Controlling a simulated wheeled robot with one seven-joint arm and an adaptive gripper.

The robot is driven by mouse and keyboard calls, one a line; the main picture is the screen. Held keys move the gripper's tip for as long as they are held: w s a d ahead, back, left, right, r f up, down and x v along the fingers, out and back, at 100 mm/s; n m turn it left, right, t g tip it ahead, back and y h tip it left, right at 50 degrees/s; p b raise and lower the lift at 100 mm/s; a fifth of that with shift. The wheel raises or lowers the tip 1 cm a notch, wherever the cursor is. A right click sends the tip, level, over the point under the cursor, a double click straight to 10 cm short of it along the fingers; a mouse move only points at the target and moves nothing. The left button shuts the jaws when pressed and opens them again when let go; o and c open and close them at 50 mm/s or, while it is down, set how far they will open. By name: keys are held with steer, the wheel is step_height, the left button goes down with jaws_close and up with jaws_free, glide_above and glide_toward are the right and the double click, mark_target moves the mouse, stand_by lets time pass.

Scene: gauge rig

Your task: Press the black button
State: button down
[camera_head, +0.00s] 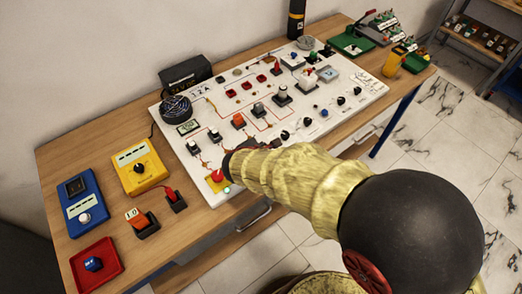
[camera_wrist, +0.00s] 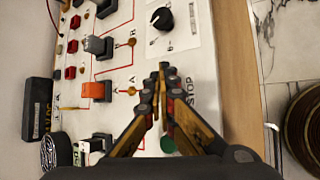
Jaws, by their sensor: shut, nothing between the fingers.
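The white control board (camera_head: 205,100) on the table carries several black parts, and I cannot tell for sure which one is the black button. A round black knob with a white mark (camera_wrist: 162,18) sits just beyond my fingertips in the wrist view. It seems to be the black knob (camera_head: 285,135) right of my gripper in the head view. My gripper (camera_wrist: 163,75) is shut and empty, its fingertips over the board near the STOP label. In the head view my gripper (camera_head: 229,160) is at the board's front edge, partly hidden by my arm. Contact with the board cannot be told.
A red stop button (camera_head: 217,176) on a yellow plate and a green lamp (camera_head: 227,190) lie close to my gripper. Orange (camera_wrist: 95,91) and grey (camera_wrist: 97,46) blocks stand left of the fingers. A yellow meter (camera_head: 140,167) and red tray (camera_head: 97,264) are on the wooden table.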

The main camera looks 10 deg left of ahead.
steer(key=shift+r, duration=0.1)
steer(key=shift+r+p, duration=0.55)
steer(key=shift+r, duration=0.25)
steer(key=shift+r, duration=0.1)
steer(key=shift+r+p, duration=1.7)
steer(key=shift+r, duration=0.75)
